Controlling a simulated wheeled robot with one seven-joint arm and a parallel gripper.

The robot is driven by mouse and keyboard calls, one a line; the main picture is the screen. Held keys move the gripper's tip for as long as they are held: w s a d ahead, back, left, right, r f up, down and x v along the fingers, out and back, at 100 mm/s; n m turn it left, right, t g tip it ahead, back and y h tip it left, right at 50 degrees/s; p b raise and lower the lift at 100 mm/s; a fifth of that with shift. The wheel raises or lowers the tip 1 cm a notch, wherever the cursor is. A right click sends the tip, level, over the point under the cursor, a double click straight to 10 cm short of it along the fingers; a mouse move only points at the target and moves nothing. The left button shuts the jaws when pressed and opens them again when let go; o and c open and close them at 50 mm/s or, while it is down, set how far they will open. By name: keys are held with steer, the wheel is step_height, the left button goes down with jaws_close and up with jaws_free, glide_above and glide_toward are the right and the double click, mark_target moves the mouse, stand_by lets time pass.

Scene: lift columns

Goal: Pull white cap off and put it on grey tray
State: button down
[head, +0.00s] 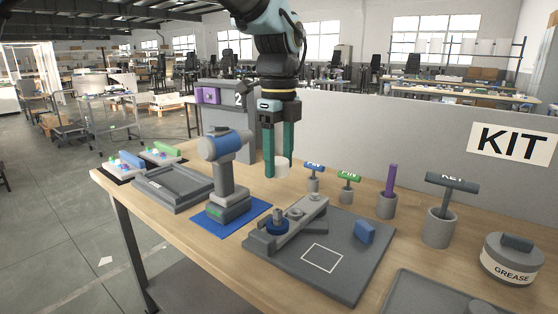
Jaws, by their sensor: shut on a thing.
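My gripper (278,164) points down above the workbench, with its two green fingers shut on the white cap (283,168). The cap is a short white cylinder at the fingertips, partly hidden by the near finger. It appears to be in the air, above and behind the grey fixture (300,215) with round posts, apart from it. A shallow grey tray (177,203) with raised rims lies at the left of the bench and looks empty. Another grey tray (400,279) is partly cut off at the bottom right, with a round grey item in it.
A cordless drill (228,175) stands on a blue mat (205,223) between the left tray and the fixture plate (345,280). A blue block (364,231) sits on that plate. T-handled tools (440,225) in holders and a grease tin (510,260) line the right, before a grey panel.

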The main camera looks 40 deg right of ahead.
mark_target(279, 160)
steer(key=shift+r+p, duration=0.4)
stand_by(0.5)
steer(key=shift+r+p, duration=2.25)
steer(key=shift+r, duration=0.2)
